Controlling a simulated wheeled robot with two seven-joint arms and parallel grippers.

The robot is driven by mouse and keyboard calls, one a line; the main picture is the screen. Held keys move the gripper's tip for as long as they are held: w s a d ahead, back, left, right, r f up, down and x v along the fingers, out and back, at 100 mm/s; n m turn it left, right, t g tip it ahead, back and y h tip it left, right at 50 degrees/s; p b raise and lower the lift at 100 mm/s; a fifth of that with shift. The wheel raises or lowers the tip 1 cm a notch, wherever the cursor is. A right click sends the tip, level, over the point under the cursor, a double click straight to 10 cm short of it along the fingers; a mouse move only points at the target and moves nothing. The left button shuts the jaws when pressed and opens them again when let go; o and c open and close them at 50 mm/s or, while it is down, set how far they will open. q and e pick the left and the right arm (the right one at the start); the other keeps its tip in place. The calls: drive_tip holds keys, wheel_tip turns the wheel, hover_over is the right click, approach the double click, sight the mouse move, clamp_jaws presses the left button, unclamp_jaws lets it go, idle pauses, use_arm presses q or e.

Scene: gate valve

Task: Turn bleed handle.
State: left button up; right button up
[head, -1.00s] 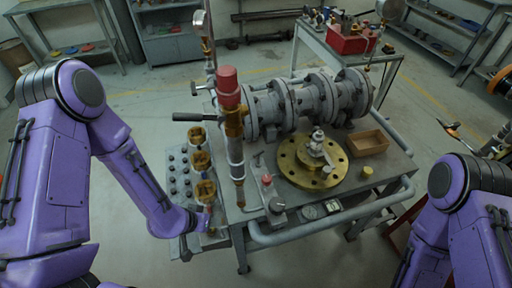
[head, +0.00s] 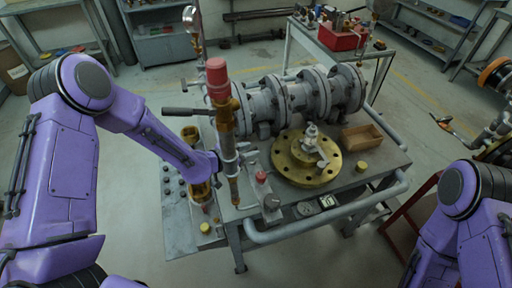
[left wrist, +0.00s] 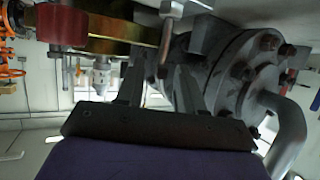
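The upright riser pipe (head: 228,150) with a red cap (head: 217,78) and brass body stands at the table's left edge. A dark lever handle (head: 185,111) sticks out left from it; I cannot tell whether this is the bleed handle. My right gripper is out of view.
The large grey flanged valve body (head: 290,100) lies behind the riser. A brass flange (head: 292,170), a wooden box (head: 361,138) and a small knob unit (head: 270,202) are on the table. A lower side panel (head: 180,225) holds brass fittings (head: 192,140).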

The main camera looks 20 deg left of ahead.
sight(250, 150)
use_arm(q)
drive_tip(key=shift+x, duration=1.9)
clamp_jaws()
drive_tip(key=shift+d+f+m+g+h+b, duration=0.15)
drive_tip(key=shift+m+g+h+b, duration=0.2)
drive_tip(key=shift+m+h, duration=0.2)
drive_tip(key=shift+m+g+h+b, duration=0.25)
drive_tip(key=shift+m+h+b, duration=0.05)
drive_tip(key=shift+m+h, duration=0.05)
drive_tip(key=shift+s+d+m+g+h, duration=0.1)
drive_tip(key=shift+s+m+g+h, duration=0.1)
drive_tip(key=shift+m+g+h, duration=1)
unclamp_jaws()
drive_tip(key=shift+s, duration=0.1)
